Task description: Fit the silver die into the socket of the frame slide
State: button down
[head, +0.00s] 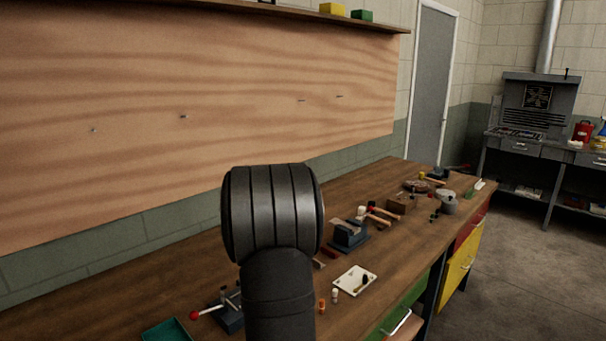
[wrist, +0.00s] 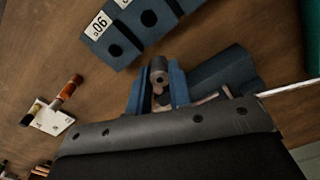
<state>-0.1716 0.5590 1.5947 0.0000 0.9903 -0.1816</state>
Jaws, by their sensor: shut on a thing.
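In the wrist view, a small grey-silver cylinder with a dark hole (wrist: 158,66), which looks like the silver die, stands between the blue upright walls of the frame slide (wrist: 178,84). My gripper (wrist: 161,98) is over the slide, its dark body filling the lower part of the view. Its jaws are shut on the die, though the fingertips are mostly hidden and the grip is hard to see. I cannot tell whether the die is seated in the socket. In the head view my arm hides the gripper; a blue lever tool (head: 229,318) shows beside it.
Blue blocks with dark holes, one labelled 90 (wrist: 113,45), lie at the wrist view's top. A bright lever rod (wrist: 290,88) sticks out right. A white plate (wrist: 52,119) lies left. A green tray (head: 165,331) is at the front.

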jog(key=d+m, duration=0.1)
jog(key=d, duration=0.4)
jog(key=d+f+m, duration=0.1)
jog(key=d, duration=0.4)
jog(key=d+f+m, duration=0.1)
jog(key=d+m, duration=0.1)
jog(key=d, duration=0.3)
jog(key=shift+w+d+f, duration=0.2)
jog(key=shift+w, duration=0.1)
jog(key=shift+w+d+r, duration=0.1)
jog(key=shift+w+d, duration=0.1)
jog(key=shift+d, duration=0.05)
jog(key=w+d+r+m, duration=0.2)
jog(key=w+r, duration=0.7)
jog(key=w, duration=0.2)
jog(key=w+a+f, duration=0.1)
jog(key=a+f, duration=0.1)
jog(key=a, duration=0.1)
jog(key=w+a+f, duration=0.2)
jog(key=a, duration=0.1)
jog(key=w+a+f, duration=0.2)
jog(key=a, duration=0.1)
jog(key=shift+w+a+f, duration=0.15)
jog(key=shift+a+f, duration=0.2)
jog(key=shift+a, duration=0.05)
jog(key=shift+f, duration=2.05)
jog(key=c, duration=1.3)
grip_release()
jog(key=shift+f, duration=0.15)
